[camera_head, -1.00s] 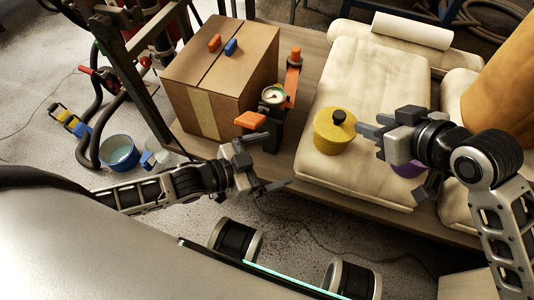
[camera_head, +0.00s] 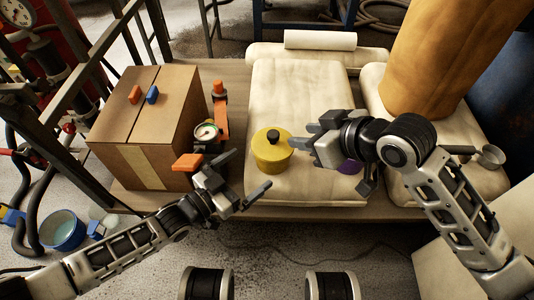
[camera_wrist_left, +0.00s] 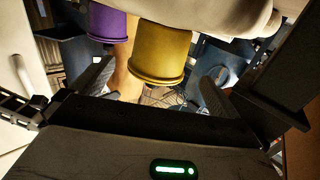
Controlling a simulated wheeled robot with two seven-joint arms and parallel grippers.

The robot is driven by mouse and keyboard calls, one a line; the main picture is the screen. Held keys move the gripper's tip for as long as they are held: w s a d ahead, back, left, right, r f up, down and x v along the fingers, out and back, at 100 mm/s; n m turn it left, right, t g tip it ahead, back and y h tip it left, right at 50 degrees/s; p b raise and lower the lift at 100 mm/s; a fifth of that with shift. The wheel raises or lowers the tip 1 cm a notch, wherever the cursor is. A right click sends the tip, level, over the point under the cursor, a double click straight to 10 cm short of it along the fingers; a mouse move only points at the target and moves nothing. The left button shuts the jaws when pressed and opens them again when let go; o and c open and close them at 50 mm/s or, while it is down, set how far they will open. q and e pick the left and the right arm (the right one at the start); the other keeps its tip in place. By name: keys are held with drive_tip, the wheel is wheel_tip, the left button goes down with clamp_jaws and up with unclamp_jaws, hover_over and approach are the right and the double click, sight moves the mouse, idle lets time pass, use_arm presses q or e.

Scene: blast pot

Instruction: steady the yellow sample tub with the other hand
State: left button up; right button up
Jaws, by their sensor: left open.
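The yellow sample tub (camera_head: 271,158), with a black knob on its lid, stands upright on the pale sack (camera_head: 300,90). My left gripper (camera_head: 250,174) is open and empty, just left of and in front of the tub. In the left wrist view the yellow tub (camera_wrist_left: 160,50) appears upside down, beyond and between the open fingers (camera_wrist_left: 155,88). My right gripper (camera_head: 305,133) is at the tub's right side, one fingertip overlapping its edge; I cannot tell if it touches. A purple tub (camera_head: 350,167) is partly hidden under my right gripper and also shows in the wrist view (camera_wrist_left: 97,25).
A cardboard box (camera_head: 145,140) with an orange and a blue item on top stands left. A gauge (camera_head: 206,132) with orange handles stands between box and sack. A large tan bag (camera_head: 450,55) and a metal cup (camera_head: 490,156) are at right. A blue bucket (camera_head: 63,230) is on the floor.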

sight(260, 161)
use_arm(q)
drive_tip(key=x, duration=0.7)
drive_tip(key=shift+w+d, duration=0.25)
drive_tip(key=c, duration=1)
drive_tip(key=shift+c, duration=0.5)
drive_tip(key=shift+f, duration=0.15)
